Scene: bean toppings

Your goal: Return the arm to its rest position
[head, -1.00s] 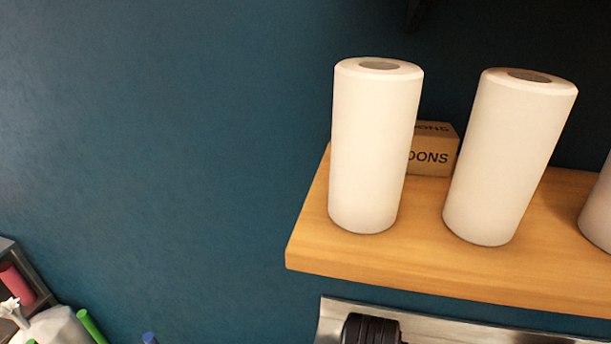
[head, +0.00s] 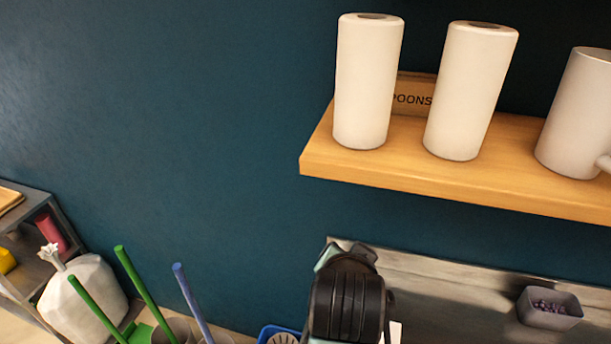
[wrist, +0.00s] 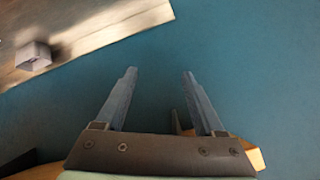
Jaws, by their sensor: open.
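My gripper (wrist: 158,95) is in the wrist view with its two grey fingers spread apart and nothing between them. Beyond the fingers is the plain blue wall (wrist: 230,60). In the head view, a black part of my arm (head: 347,300) rises at the bottom centre, in front of the wall and the metal counter's left end. The gripper's fingers cannot be made out there.
A wooden shelf (head: 400,179) holds paper towel rolls (head: 366,85), a spoons box (head: 415,95) and a white mug (head: 578,120). A metal counter (head: 460,290) bears a small grey bin (head: 550,309). A white sack (head: 85,298) stands lower left.

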